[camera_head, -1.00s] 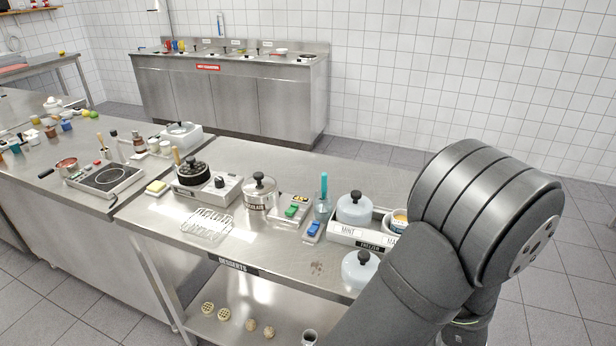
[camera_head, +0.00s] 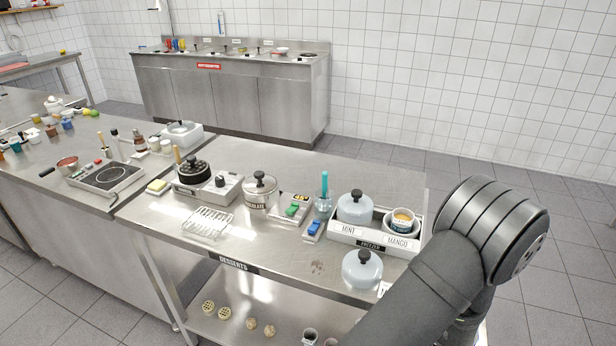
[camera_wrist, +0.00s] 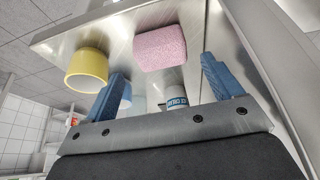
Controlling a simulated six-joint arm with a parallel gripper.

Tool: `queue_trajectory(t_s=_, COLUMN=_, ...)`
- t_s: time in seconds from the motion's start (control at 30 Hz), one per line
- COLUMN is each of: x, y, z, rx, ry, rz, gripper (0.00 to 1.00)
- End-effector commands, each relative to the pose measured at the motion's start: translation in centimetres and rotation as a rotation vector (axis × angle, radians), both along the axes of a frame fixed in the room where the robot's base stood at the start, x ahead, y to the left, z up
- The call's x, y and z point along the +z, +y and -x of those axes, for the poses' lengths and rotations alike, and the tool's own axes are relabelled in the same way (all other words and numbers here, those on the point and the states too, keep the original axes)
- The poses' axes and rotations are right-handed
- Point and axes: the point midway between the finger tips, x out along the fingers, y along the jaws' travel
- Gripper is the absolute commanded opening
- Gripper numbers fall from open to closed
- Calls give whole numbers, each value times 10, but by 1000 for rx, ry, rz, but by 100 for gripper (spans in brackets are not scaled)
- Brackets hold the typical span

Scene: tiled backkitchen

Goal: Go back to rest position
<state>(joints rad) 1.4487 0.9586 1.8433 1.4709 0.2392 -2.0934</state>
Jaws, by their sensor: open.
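My gripper (camera_wrist: 168,92) shows in the wrist view with its two blue fingers spread apart and nothing held between them. Beyond the fingers are a pink sponge-like block (camera_wrist: 160,48), a yellow cup-like item (camera_wrist: 87,70) and a small white labelled tub (camera_wrist: 177,104), seen at a tilted angle against a metal surface. In the head view my arm fills the lower right, beside the right end of the dessert table (camera_head: 392,178). The gripper itself is hidden in that view.
Several items stand farther left. The tiled floor (camera_head: 570,230) to the right is clear.

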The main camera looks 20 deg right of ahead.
Motion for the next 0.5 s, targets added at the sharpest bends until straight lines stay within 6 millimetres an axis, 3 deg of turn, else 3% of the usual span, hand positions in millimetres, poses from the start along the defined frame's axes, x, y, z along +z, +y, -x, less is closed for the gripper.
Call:
queue_trajectory(t_s=0.4, x=-59, y=-14, z=-18, rx=0, ry=1, rz=-4, gripper=84)
queue_trajectory(t_s=0.5, x=-42, y=-16, z=-17, rx=2, ry=0, rz=3, gripper=84)
